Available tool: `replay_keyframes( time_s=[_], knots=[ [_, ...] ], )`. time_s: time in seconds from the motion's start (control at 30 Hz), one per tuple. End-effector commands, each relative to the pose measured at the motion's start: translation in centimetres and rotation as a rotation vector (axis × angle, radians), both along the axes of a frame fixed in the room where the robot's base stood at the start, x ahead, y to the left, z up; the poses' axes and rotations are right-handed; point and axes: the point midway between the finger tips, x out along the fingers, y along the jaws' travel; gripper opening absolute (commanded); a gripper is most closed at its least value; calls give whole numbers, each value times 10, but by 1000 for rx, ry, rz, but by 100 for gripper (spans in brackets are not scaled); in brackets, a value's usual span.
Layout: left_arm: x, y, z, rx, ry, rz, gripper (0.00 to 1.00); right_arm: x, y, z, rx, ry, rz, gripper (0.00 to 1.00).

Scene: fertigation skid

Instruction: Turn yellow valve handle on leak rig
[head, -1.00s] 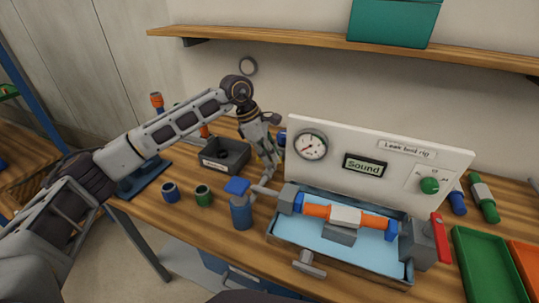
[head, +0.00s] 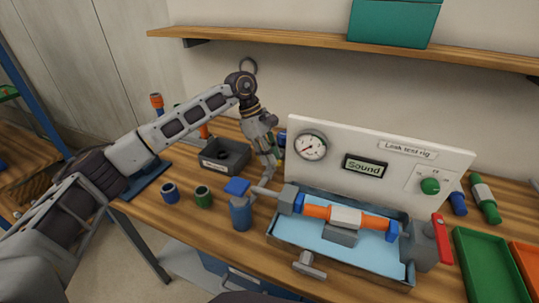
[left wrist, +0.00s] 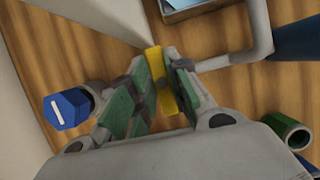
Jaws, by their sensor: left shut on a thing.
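The yellow valve handle (left wrist: 157,80) shows in the left wrist view as a narrow bar between the green-padded fingers of my left gripper (left wrist: 155,95), which is shut on it. In the head view my left gripper (head: 270,168) points down at the left end of the leak rig panel (head: 385,150), and its fingers largely hide the handle. The rig display (head: 365,166) reads "Sound". A round gauge (head: 311,146) sits at the panel's left and a green knob (head: 430,186) at its right. My right gripper is not in view.
A blue-topped cylinder (head: 240,208) stands left of the water tray (head: 300,240), which holds an orange and blue pipe piece (head: 318,211). A green tray (head: 485,262) lies right.

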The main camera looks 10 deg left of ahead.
Motion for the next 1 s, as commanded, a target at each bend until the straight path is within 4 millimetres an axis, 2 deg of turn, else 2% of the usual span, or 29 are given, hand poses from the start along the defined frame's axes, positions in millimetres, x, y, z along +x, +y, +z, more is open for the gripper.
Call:
replay_keyframes(
  time_s=[0.2, 0.23, 0.37, 0.57, 0.77, 1.0],
  knots=[
    [0, 0, 1, 1, -2, 1, 0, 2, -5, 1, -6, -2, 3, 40],
    [0, 0, 1, 1, -2, 2, 22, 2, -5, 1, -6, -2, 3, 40],
    [0, 0, 0, 1, -2, 2, 38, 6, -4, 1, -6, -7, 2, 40],
    [0, 0, 0, 0, -1, 1, 38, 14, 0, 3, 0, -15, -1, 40],
    [0, 1, 2, 0, -1, 1, 38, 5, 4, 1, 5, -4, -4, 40],
    [2, 7, 18, -1, -3, 3, 38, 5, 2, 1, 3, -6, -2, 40]
  ],
)
